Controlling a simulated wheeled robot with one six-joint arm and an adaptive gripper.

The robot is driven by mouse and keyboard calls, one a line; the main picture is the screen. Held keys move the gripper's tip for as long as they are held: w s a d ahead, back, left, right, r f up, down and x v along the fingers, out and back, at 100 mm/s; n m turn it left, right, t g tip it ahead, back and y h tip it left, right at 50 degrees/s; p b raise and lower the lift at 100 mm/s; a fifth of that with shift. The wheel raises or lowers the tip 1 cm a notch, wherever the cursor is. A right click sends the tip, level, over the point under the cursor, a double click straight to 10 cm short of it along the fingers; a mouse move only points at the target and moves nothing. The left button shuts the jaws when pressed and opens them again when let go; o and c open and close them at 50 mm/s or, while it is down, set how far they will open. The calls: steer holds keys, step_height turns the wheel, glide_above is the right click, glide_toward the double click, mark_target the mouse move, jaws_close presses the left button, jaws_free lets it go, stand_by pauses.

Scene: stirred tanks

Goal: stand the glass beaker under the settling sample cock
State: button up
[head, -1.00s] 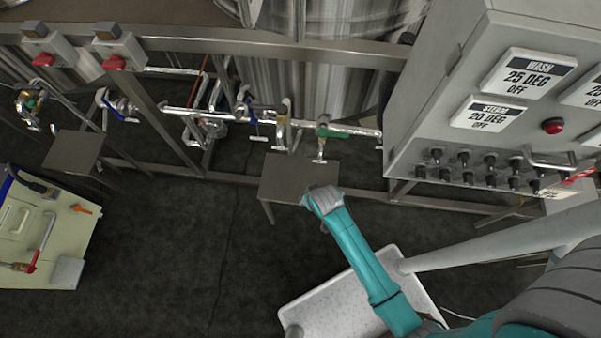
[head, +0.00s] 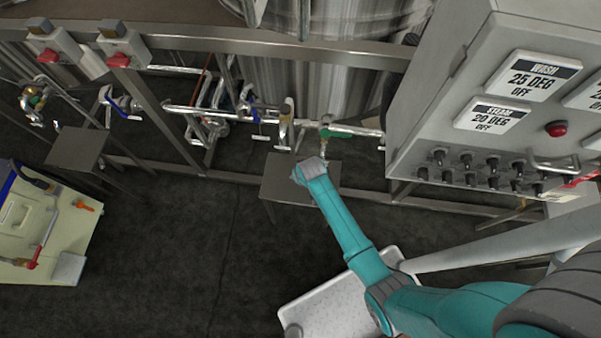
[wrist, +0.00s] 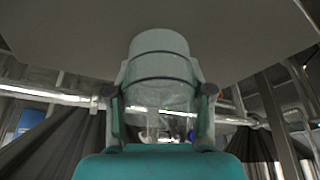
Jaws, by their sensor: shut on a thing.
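My gripper (wrist: 160,105) is shut on the glass beaker (wrist: 160,75), a clear cylinder with dark bands, in the wrist view. In the head view my gripper (head: 308,170) is over the small grey stand (head: 272,182), and the beaker cannot be made out there. In the wrist view a broad grey surface (wrist: 60,35) fills the top, close to the beaker's end; I cannot tell if they touch. A cock with a green handle (head: 328,133) is on the pipe just behind my gripper. I cannot read a name on any cock.
A cock with a blue handle (head: 252,108) is left along the pipe. Another small stand (head: 75,150) is further left. A control cabinet (head: 480,130) is close on the right. A cream cart (head: 40,235) stands at left. The floor between is clear.

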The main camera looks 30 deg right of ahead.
steer(key=shift+f, duration=0.1)
steer(key=o, duration=1.2)
steer(key=shift+c, duration=0.2)
steer(key=v, duration=1.2)
